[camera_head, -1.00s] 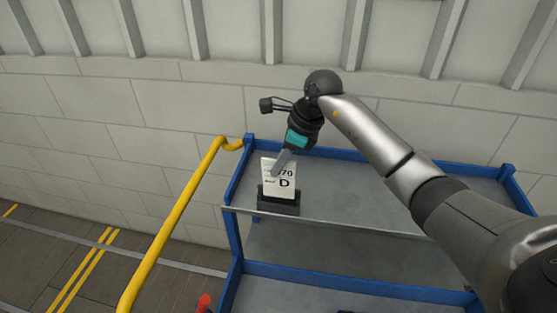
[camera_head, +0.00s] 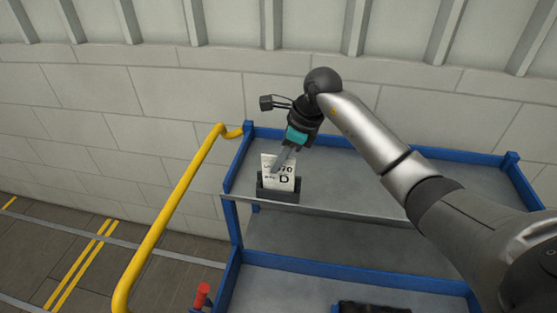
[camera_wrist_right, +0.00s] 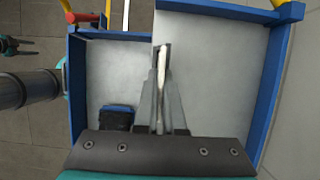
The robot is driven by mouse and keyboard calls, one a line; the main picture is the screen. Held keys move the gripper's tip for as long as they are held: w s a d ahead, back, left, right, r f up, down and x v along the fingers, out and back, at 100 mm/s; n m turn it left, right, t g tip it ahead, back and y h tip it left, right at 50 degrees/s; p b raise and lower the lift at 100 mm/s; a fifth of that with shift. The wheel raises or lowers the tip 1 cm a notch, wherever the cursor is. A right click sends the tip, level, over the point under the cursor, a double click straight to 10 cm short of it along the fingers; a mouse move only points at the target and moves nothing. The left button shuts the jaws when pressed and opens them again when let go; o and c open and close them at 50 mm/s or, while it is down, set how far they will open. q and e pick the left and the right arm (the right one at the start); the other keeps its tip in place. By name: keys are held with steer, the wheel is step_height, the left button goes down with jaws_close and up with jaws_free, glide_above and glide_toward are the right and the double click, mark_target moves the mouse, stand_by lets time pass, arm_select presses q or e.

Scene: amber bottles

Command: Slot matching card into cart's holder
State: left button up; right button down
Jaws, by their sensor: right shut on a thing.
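My right gripper (camera_head: 281,160) comes down from above and is shut on the card's upper part. In the right wrist view the card (camera_wrist_right: 161,88) shows edge-on between the fingers, with a dark bit of holder (camera_wrist_right: 164,47) at their tips. My left gripper is not in view.
The blue-framed cart (camera_head: 330,214) has a grey upper shelf, clear to the right of the holder. A yellow handle (camera_head: 178,205) rises at its left. A blue bin with dark contents (camera_head: 372,308) is on the lower shelf. A wall stands close behind.

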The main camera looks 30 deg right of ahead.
steer(key=shift+f+b, duration=0.7)
steer(key=shift+f, duration=0.2)
steer(key=c, duration=0.9)
jaws_free()
steer(key=shift+c, duration=0.2)
